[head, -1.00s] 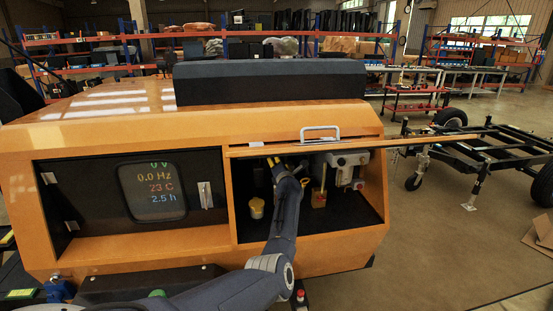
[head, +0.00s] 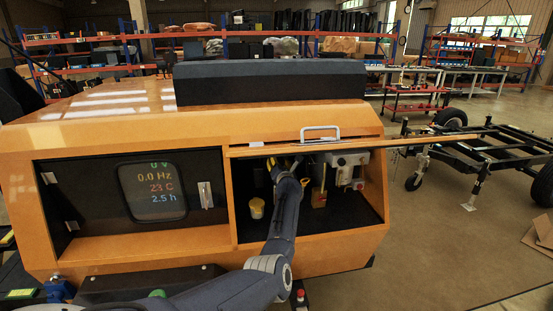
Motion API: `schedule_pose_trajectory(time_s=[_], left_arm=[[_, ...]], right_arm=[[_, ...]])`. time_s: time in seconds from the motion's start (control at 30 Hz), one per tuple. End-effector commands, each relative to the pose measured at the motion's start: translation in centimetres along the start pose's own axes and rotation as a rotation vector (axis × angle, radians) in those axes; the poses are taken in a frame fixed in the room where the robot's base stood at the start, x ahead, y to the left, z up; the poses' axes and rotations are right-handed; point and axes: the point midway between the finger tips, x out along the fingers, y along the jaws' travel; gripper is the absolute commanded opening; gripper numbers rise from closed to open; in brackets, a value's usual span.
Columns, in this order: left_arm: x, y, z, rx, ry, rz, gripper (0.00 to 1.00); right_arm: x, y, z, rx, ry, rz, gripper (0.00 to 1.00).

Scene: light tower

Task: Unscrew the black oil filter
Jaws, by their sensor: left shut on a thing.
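My left arm reaches from the bottom into the open right compartment (head: 335,222) of the orange machine (head: 130,247). My left gripper (head: 276,167) is at the back of this compartment, near its top, small and partly hidden by my own wrist. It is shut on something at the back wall. The black oil filter cannot be made out against the dark interior; the held thing at the gripper appears to be it. My right gripper is not in view.
A yellow cup-like item (head: 257,208) stands left of my forearm. A yellow-red item (head: 319,199) and a grey box (head: 347,168) are on the right. The raised orange door (head: 400,143) with its handle (head: 320,129) hangs above the opening. A display panel (head: 153,191) is left.

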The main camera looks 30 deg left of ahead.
Motion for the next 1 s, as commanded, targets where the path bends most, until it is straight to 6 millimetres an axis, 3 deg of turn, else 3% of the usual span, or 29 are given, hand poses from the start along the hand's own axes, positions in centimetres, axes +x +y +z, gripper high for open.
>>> schedule_pose_trajectory(time_s=[0.57,1.0], left_arm=[[0.02,0.06,0.42,-0.12,-0.006,0.0,0.0],[-0.04,0.04,0.52,-0.508,-0.008,-0.002,0.0]], right_arm=[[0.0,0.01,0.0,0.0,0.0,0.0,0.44],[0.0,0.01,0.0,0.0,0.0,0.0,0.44]])
